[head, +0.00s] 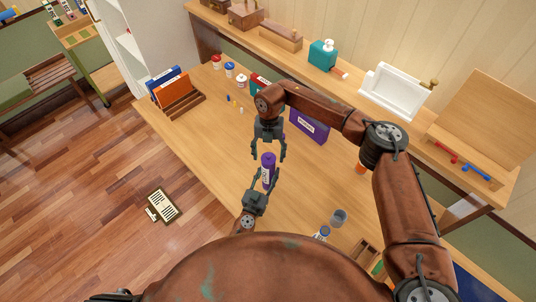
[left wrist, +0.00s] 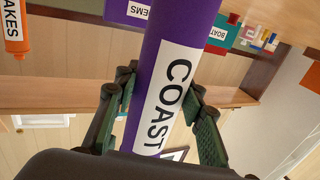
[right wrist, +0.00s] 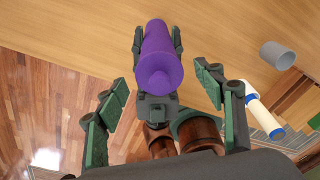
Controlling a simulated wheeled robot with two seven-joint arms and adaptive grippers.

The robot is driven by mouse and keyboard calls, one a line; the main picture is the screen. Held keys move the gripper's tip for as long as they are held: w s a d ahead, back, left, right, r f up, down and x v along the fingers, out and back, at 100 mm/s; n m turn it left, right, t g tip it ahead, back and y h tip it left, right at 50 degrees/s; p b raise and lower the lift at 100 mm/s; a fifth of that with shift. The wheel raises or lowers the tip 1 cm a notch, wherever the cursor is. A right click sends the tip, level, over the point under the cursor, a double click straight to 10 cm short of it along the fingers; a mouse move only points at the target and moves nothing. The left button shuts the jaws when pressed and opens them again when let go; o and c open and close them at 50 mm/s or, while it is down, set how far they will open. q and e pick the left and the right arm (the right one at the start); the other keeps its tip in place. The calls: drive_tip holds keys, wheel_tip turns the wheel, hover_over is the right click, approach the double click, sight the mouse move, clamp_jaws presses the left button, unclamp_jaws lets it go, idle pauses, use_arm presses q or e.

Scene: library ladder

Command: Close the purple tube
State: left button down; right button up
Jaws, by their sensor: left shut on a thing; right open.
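The purple tube (head: 268,172) stands roughly upright above the table. My left gripper (head: 262,186) is shut on its lower part; in the left wrist view the tube (left wrist: 168,80), labelled COAST, lies between the fingers (left wrist: 155,110). My right gripper (head: 268,155) is open and empty, just above the tube's top end, with its fingers spread. In the right wrist view the tube (right wrist: 160,50) points its end at the camera, ahead of the open fingers (right wrist: 160,85). That end is purple and rounded with a small knob, like a cap; I cannot tell how firmly it sits.
A purple book (head: 308,126) stands behind my right arm. Small jars (head: 229,68) and a book rack (head: 182,100) are at the back left.

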wheel_tip(320, 180, up, 12)
drive_tip(key=w, duration=0.1)
drive_tip(key=shift+w, duration=0.25)
use_arm(q)
drive_tip(key=c, duration=1.2)
unclamp_jaws()
drive_tip(key=v, duration=1.2)
drive_tip(key=shift+f, duration=0.1)
